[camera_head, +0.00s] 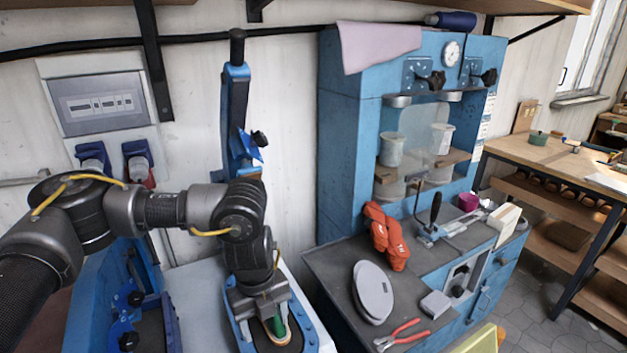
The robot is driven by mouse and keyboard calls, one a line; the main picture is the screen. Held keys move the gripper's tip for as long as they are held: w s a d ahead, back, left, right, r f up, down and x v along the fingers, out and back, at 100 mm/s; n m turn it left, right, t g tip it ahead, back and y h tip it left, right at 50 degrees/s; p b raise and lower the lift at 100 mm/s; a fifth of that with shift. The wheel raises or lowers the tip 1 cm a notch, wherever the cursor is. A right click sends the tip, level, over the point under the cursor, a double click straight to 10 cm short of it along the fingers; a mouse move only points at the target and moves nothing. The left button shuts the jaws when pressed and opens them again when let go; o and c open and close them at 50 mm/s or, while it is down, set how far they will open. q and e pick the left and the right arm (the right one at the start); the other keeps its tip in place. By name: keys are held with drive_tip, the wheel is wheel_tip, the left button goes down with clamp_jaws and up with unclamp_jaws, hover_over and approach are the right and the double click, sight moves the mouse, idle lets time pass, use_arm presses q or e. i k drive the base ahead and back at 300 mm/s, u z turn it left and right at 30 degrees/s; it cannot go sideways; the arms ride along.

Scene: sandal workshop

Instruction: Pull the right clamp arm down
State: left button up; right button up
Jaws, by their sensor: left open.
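The right clamp arm (236,120) is a blue lever with a black grip on top. It stands upright against the white wall, and its lower part is hidden behind my arm. My left gripper (274,314) points down, open, over the blue-rimmed press bed (313,325), well below the lever's black grip and apart from it. A small green and tan piece shows by its fingertips; I cannot tell whether they touch it. Another blue clamp fixture (128,309) is at the lower left, partly hidden by my arm. My right gripper is not in view.
A blue cabinet machine (345,150) stands right of the lever. Its grey worktop (335,262) holds an orange cloth (386,237), a grey oval plate (373,291) and red pliers (402,335). A wooden workbench (560,160) is far right. Wall space beside the lever is clear.

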sight(236, 76)
drive_tip(key=k, duration=0.95)
drive_tip(key=z, duration=0.05)
